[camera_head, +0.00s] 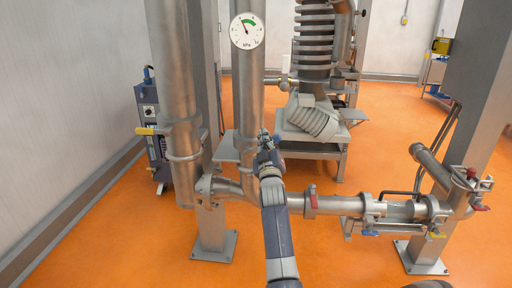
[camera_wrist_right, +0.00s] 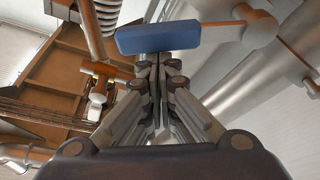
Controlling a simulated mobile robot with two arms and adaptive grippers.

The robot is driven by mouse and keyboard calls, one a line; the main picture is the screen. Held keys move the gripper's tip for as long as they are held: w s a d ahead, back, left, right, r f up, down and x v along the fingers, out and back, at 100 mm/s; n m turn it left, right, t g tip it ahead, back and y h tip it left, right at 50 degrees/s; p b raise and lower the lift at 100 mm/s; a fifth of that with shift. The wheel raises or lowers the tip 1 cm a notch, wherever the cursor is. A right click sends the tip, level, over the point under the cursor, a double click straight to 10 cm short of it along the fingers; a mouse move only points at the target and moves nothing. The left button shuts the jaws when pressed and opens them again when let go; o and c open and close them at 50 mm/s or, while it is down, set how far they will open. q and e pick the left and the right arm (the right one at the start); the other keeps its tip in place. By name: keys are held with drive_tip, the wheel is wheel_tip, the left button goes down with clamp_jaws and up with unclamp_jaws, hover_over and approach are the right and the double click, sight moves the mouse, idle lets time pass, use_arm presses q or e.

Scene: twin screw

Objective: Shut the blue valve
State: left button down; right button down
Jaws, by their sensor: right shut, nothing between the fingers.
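In the right wrist view, a blue valve handle (camera_wrist_right: 158,38) lies crosswise just beyond my fingertips. A metal stem joins it to a round fitting (camera_wrist_right: 258,28) on a large steel pipe. My right gripper (camera_wrist_right: 155,62) is shut and empty, its closed tips at the handle's lower edge; I cannot tell whether they touch it. In the head view, my right gripper (camera_head: 265,138) is beside the vertical pipe (camera_head: 248,90) below the gauge, and the handle there is not clear behind it. Another small blue handle (camera_head: 371,233) sits low on the horizontal pipe. My left gripper is out of view.
A red handle (camera_head: 312,197) is on the horizontal pipe (camera_head: 340,205). A kPa gauge (camera_head: 247,31) hangs above. A grey post (camera_head: 482,110) stands at right. Orange floor (camera_head: 350,262) is open in front.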

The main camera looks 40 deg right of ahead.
drive_tip(key=shift+s+d+f+m+g+h+b, duration=0.4)
drive_tip(key=shift+f+m+b, duration=0.45)
drive_tip(key=shift+m, duration=0.6)
drive_tip(key=shift+s+d+f+m+g+h+b, duration=0.25)
drive_tip(key=shift+s+f+m+g+h+b, duration=0.45)
drive_tip(key=shift+m, duration=0.8)
drive_tip(key=shift+d+f+m+g+h+b, duration=0.1)
drive_tip(key=shift+d+f+m+h+b, duration=0.2)
drive_tip(key=shift+f+m+b, duration=0.8)
drive_tip(key=shift+r+m, duration=0.2)
drive_tip(key=shift+m, duration=0.15)
